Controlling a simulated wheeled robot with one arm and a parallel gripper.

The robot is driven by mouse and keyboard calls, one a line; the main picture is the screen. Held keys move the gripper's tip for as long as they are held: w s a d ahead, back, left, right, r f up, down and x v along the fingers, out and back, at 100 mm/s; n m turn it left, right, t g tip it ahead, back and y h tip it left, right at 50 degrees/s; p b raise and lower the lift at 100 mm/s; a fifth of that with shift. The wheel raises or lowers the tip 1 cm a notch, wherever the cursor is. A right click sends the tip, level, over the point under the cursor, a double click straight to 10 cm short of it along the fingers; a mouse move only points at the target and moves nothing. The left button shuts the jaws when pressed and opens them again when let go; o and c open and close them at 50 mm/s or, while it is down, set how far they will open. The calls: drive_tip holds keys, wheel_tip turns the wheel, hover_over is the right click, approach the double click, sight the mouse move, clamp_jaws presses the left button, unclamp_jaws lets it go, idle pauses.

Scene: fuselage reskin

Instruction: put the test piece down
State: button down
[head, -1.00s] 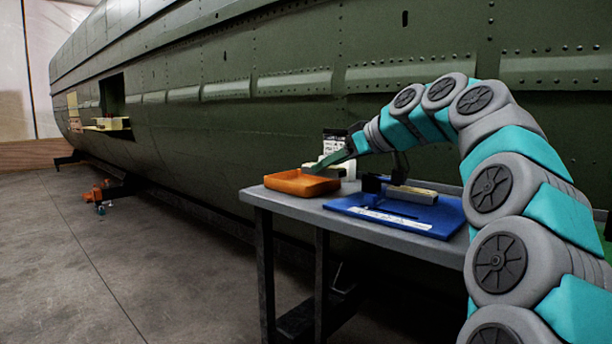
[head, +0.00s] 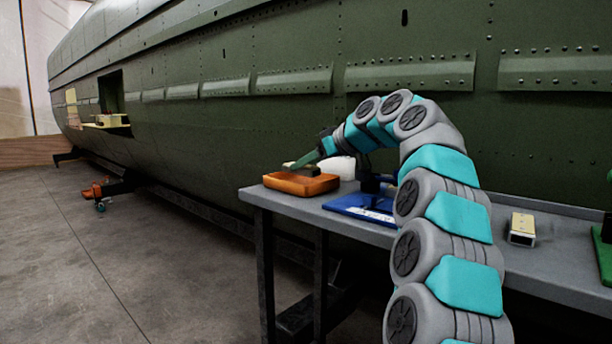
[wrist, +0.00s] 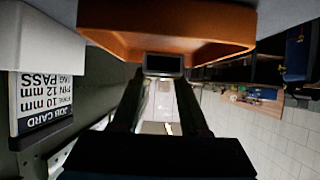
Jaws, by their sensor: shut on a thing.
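My gripper (head: 308,162) reaches down over the orange tray (head: 310,188) at the left end of the table. It is shut on the test piece, a small grey block (head: 300,170) at the fingertips, just at or above the tray's rim. Whether it touches the tray floor cannot be told. In the wrist view the dark fingers hold the test piece's grey rectangular end (wrist: 163,65) close to the tray wall (wrist: 165,40).
A blue fixture (head: 350,208) stands right of the tray, partly behind my arm. A pale hollow block (head: 521,229) and a green item (head: 603,255) lie farther right on the grey table (head: 545,263). A job card (wrist: 42,102) shows in the wrist view. The green fuselage rises behind.

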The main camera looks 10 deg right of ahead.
sight(306, 175)
drive_tip(key=shift+f, duration=1.4)
drive_tip(key=shift+f+b, duration=0.15)
drive_tip(key=shift+b, duration=0.15)
drive_tip(key=shift+c, duration=2.1)
unclamp_jaws()
drive_tip(key=shift+r, duration=0.25)
drive_tip(key=v, duration=1.2)
drive_tip(key=shift+s+f, duration=0.1)
drive_tip(key=shift+f, duration=0.05)
